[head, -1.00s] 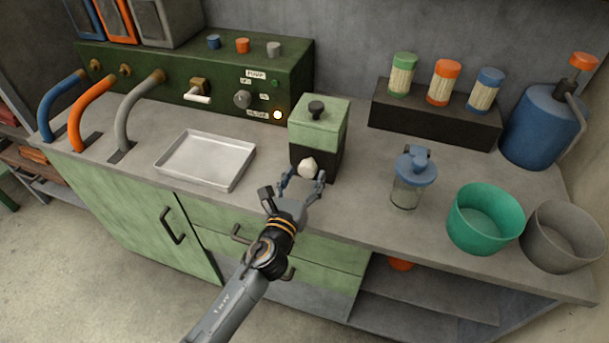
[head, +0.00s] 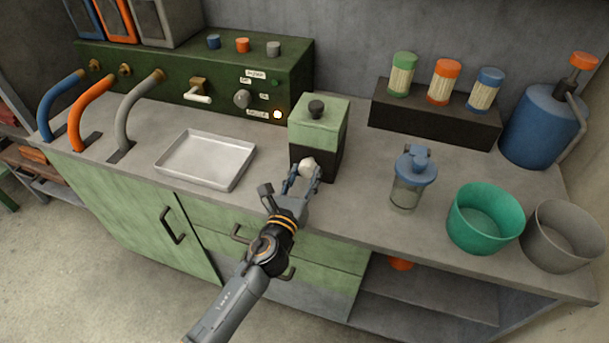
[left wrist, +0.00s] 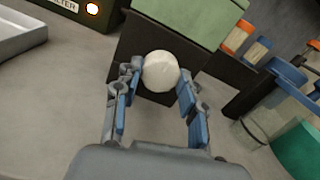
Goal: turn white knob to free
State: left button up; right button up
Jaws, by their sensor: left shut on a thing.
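The white knob (head: 306,163) sits on the front of a box with a green top (head: 318,125) and a dark lower part. In the left wrist view the knob (left wrist: 161,71) is a round, pale, unmarked ball, so its turn position cannot be told. My left gripper (head: 303,176) is shut on the knob, its blue-padded fingers (left wrist: 160,92) on either side of it. My right gripper is not in view.
A metal tray (head: 170,173) lies left of the box. A lidded clear jar (head: 408,193), a green bowl (head: 462,234) and a grey bowl (head: 540,245) stand to the right. A green panel (head: 150,75) with pipes is behind. Counter is clear around the box front.

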pick_arm(q)
jog(key=n, duration=0.4)
jog(key=shift+n+b, duration=0.3)
jog(key=n, duration=0.3)
jog(key=shift+n, duration=0.3)
jog(key=n, duration=0.4)
jog(key=shift+n, duration=0.3)
jog(key=n, duration=0.3)
jog(key=shift+n, duration=0.3)
jog(key=n, duration=0.3)
jog(key=shift+n+p, duration=0.3)
jog(key=shift+p, duration=0.05)
jog(key=n+p, duration=0.1)
jog(key=n, duration=0.2)
jog(key=shift+r+n, duration=0.1)
jog(key=shift+n, duration=0.2)
jog(key=n+p, duration=0.1)
jog(key=n, duration=0.3)
jog(key=shift+n+p, duration=0.6)
jog(key=shift+n, duration=0.9)
